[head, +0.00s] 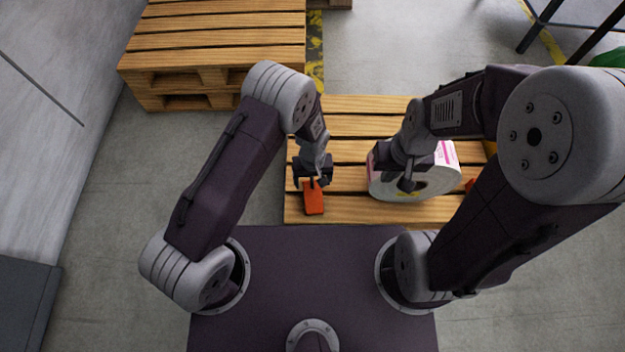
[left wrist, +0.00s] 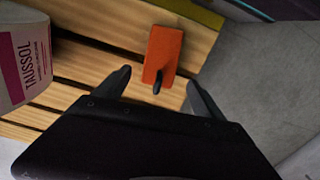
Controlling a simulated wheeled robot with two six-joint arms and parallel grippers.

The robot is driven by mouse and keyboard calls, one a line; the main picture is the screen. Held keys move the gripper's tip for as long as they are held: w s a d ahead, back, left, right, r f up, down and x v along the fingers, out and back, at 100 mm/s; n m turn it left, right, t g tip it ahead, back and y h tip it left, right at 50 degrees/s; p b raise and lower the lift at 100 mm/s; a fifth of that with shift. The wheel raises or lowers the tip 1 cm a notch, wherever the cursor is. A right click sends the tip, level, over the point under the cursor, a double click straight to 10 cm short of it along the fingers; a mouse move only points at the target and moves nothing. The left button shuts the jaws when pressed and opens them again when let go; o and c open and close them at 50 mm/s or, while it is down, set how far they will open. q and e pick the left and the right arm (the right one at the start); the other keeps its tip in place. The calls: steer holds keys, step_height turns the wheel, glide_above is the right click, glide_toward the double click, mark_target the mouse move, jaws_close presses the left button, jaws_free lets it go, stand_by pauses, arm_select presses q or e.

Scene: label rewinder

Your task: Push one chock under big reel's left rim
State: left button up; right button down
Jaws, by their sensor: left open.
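An orange chock (head: 314,203) lies on the slats at the pallet's near left part. It also shows in the left wrist view (left wrist: 164,48), with a small dark piece at its near end. My left gripper (head: 315,182) is just above the chock. In the left wrist view its fingers (left wrist: 159,90) are spread apart, with the chock's near end between and beyond them. The big white reel (head: 432,184) with a pink label stands to the right, clear of this chock. My right gripper (head: 407,183) is at the reel and hides part of it. Another orange piece (head: 469,185) shows right of the reel.
The low wooden pallet (head: 345,212) carries the reel and chock. A taller pallet stack (head: 215,45) stands at the back left. Bare slats lie between chock and reel. A dark metal frame (head: 560,25) stands at the back right.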

arm_select(q)
steer(key=shift+r, duration=0.5)
steer(key=shift+f, duration=0.15)
arm_select(e)
steer(key=shift+r, duration=0.25)
